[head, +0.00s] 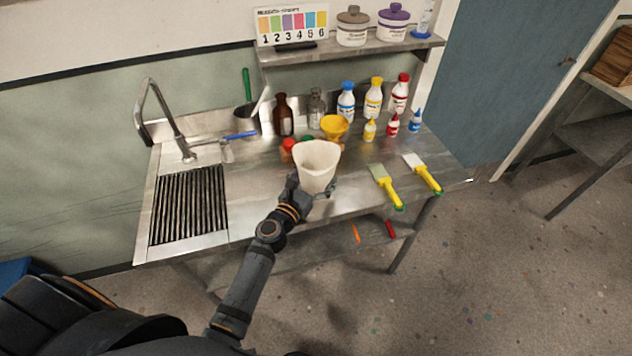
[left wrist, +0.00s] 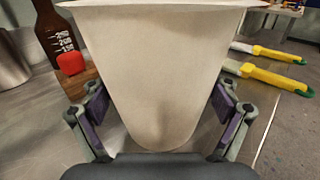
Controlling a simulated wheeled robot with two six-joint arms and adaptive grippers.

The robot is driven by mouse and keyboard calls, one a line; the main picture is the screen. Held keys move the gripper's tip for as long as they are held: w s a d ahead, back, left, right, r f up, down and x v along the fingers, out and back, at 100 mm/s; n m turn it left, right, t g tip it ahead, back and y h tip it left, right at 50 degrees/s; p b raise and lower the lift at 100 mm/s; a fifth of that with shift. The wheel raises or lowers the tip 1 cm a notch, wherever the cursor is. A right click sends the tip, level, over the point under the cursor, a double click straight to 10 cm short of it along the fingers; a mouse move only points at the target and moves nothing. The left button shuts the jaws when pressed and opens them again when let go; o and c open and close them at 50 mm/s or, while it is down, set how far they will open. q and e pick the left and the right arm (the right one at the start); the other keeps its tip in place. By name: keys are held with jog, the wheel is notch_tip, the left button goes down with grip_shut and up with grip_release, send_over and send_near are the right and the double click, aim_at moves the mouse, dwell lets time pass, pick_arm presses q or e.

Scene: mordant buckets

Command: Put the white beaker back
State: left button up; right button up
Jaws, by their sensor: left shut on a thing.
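The white beaker (head: 317,166) is upright over the front middle of the steel counter (head: 262,206). My left gripper (head: 313,190) is shut on it, with one finger on each side. In the left wrist view the beaker (left wrist: 155,70) fills the middle, between the two purple-padded fingers of my left gripper (left wrist: 160,118). I cannot tell whether its bottom touches the counter. My right gripper is not in view.
A yellow funnel (head: 334,128), a red-capped item (head: 288,146) and brown bottle (head: 283,114) stand behind the beaker. Two yellow-handled scrapers (head: 385,187) (head: 422,172) lie to its right. A sink drain grate (head: 189,205) is at left. A shelf (head: 350,50) hangs above.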

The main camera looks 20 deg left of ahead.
pick_arm(q)
jog(key=shift+f, duration=0.2)
jog(key=o, duration=1.6)
jog(key=shift+r, duration=0.1)
jog(key=shift+r, duration=0.2)
jog(key=s+b, duration=0.1)
jog(key=s, duration=0.2)
jog(key=s+a+b, duration=0.1)
jog(key=s, duration=0.3)
jog(key=s+a+b, duration=0.1)
jog(key=s, duration=0.3)
jog(key=shift+s+f, duration=0.15)
jog(key=shift+f, duration=0.1)
jog(key=shift+s+a+r, duration=0.1)
jog(key=shift+s, duration=0.15)
jog(key=shift+r, duration=0.1)
